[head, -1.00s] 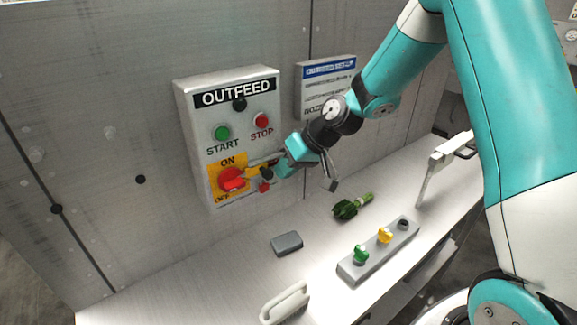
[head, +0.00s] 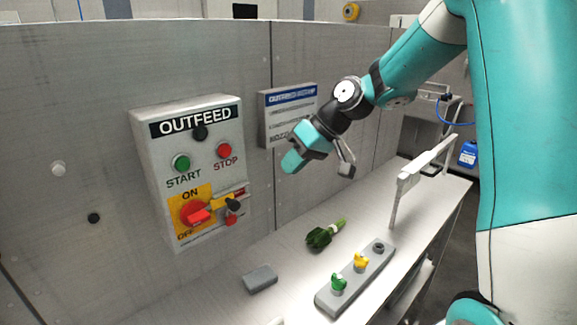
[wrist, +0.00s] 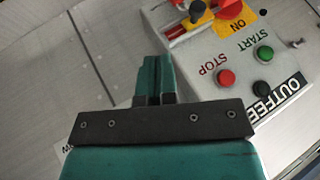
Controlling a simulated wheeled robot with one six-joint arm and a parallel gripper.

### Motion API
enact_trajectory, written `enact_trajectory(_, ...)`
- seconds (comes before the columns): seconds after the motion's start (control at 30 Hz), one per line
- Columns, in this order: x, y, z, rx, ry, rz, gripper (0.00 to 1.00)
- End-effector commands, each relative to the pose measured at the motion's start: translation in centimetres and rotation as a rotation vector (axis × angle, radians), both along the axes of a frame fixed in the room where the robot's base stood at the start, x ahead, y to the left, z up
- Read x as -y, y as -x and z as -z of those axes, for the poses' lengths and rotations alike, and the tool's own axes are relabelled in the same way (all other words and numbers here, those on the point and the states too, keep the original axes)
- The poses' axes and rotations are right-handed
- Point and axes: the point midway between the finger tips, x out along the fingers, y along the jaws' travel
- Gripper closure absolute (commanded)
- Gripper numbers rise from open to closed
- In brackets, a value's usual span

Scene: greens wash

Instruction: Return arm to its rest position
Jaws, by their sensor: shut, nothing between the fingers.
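My gripper (head: 292,161) is shut and empty, raised in the air to the right of the OUTFEED control box (head: 158,152) and apart from it. In the wrist view its closed teal fingers (wrist: 153,72) point past the box, which appears upside down. The box carries a green START button (head: 181,163), a red STOP button (head: 224,150) and a red rotary switch (head: 196,213) on a yellow ON/OFF plate. A yellow piece (head: 221,203) and a black knob (head: 233,205) sit beside the switch.
Below on the bench lie a leafy green bunch (head: 320,237), a grey block (head: 260,279) and a grey strip (head: 327,300) with green and yellow knobs. A white stand (head: 401,190) rises at the right. A sign (head: 288,112) hangs behind my arm.

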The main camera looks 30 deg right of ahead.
Motion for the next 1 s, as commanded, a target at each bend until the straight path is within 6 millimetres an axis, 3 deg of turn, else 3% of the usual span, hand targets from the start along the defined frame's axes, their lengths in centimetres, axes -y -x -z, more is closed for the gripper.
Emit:
enact_trajectory(0.23, -0.2, 0.1, 0.0, -0.001, 0.001, -0.004, 1.0)
enact_trajectory(0.37, -3.2, 2.2, -0.6, -0.022, 0.027, -0.05, 1.0)
enact_trajectory(0.47, -7.5, 6.5, -1.3, -0.06, 0.073, -0.124, 1.0)
enact_trajectory(0.6, -12.3, 14.8, -1.3, -0.12, 0.16, -0.232, 1.0)
enact_trajectory(0.73, -14.0, 21.6, -0.6, -0.156, 0.234, -0.307, 1.0)
enact_trajectory(0.87, -14.2, 25.4, 0.1, -0.175, 0.276, -0.344, 1.0)
enact_trajectory(1.0, -14.1, 26.4, 0.3, -0.183, 0.29, -0.352, 1.0)
